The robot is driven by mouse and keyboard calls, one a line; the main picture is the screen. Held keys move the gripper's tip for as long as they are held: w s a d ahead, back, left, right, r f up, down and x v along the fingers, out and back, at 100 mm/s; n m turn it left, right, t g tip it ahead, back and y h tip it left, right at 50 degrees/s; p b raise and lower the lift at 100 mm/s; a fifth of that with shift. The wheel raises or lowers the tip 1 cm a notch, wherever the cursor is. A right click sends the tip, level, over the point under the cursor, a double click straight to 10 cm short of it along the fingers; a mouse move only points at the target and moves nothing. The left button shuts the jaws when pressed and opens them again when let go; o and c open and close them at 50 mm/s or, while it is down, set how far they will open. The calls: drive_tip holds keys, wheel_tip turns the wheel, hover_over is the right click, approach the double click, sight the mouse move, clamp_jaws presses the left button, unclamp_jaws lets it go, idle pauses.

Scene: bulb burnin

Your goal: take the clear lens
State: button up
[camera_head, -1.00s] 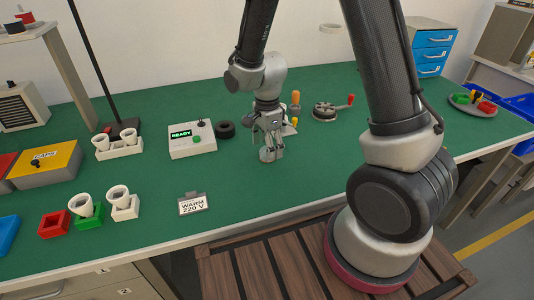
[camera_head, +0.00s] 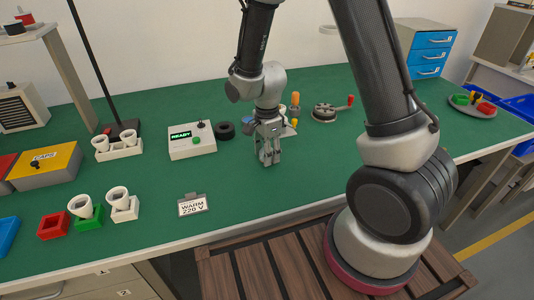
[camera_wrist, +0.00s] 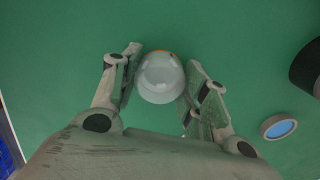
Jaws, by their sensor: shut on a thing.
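The clear lens (camera_wrist: 160,80) shows in the wrist view as a pale, see-through dome with a thin orange edge at its top. My gripper (camera_wrist: 165,85) has one finger on each side of it and is shut on it. In the head view my gripper (camera_head: 269,155) points down just over the green bench, in front of the grey control box's right side. The lens is hidden or too small to make out there. The wrist view does not clearly show whether the lens touches the bench.
A grey box with a READY display (camera_head: 192,140) and a black ring (camera_head: 224,131) stand left of my gripper. An orange-handled item (camera_head: 295,98) stands close behind it. A white-rimmed blue disc (camera_wrist: 278,127) lies to the right in the wrist view. The bench front (camera_head: 300,185) is clear.

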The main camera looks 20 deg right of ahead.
wheel_tip(320, 180, up, 14)
drive_tip(key=shift+r, duration=0.2)
idle(0.6)
